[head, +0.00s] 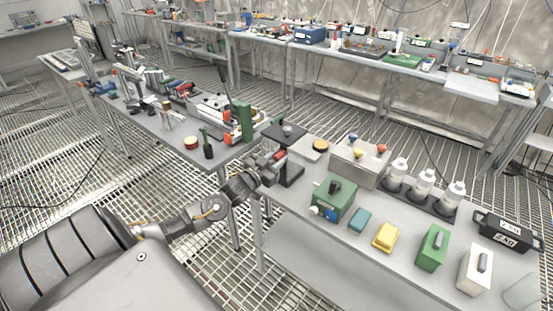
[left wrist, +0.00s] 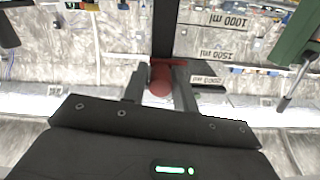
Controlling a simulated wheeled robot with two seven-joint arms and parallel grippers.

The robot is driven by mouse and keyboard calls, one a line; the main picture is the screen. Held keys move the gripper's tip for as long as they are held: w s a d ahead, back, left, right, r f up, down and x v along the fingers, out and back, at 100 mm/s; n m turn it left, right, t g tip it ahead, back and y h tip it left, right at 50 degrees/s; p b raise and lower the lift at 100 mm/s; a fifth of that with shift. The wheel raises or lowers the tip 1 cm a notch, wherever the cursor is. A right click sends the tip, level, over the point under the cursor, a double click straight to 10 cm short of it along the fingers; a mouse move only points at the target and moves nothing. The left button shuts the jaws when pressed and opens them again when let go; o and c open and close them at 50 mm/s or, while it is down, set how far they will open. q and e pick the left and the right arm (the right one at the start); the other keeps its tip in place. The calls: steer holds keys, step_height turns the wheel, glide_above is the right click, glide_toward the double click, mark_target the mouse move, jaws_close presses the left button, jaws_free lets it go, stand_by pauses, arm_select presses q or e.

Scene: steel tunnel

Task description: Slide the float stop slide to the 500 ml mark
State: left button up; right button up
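The float stop slide is red, with a round knob (left wrist: 160,86) facing me in the left wrist view and a flat bar behind it, on a dark upright. Marks for 1000 ml (left wrist: 228,20), 1500 ml (left wrist: 217,54) and 2000 ml (left wrist: 206,79) run downward to its right. The slide is level with the space between the 1500 and 2000 ml marks. My left gripper (left wrist: 160,75) has one finger on each side of the knob; whether they press on it is unclear. In the head view my left gripper (head: 274,161) is at the black stand (head: 290,174). My right gripper is not visible.
The stand is on a grey bench (head: 325,245) with a green box (head: 334,198), a yellow block (head: 386,237), several white bottles (head: 422,183) and a black case (head: 507,232). Another cluttered bench (head: 170,130) stands to the left. The floor is metal grating.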

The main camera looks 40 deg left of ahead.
mark_target(283, 171)
arm_select(q)
jaws_close()
step_height(283, 171, down, 8)
steer(key=b, duration=0.4)
steer(key=shift+b, duration=0.3)
steer(key=shift+o, duration=2.4)
jaws_free()
steer(key=shift+a, duration=0.1)
steer(key=shift+s, duration=0.15)
steer(key=shift+s+f, duration=0.1)
steer(key=shift+s, duration=0.2)
steer(key=s+b, duration=0.1)
steer(key=s, duration=0.9)
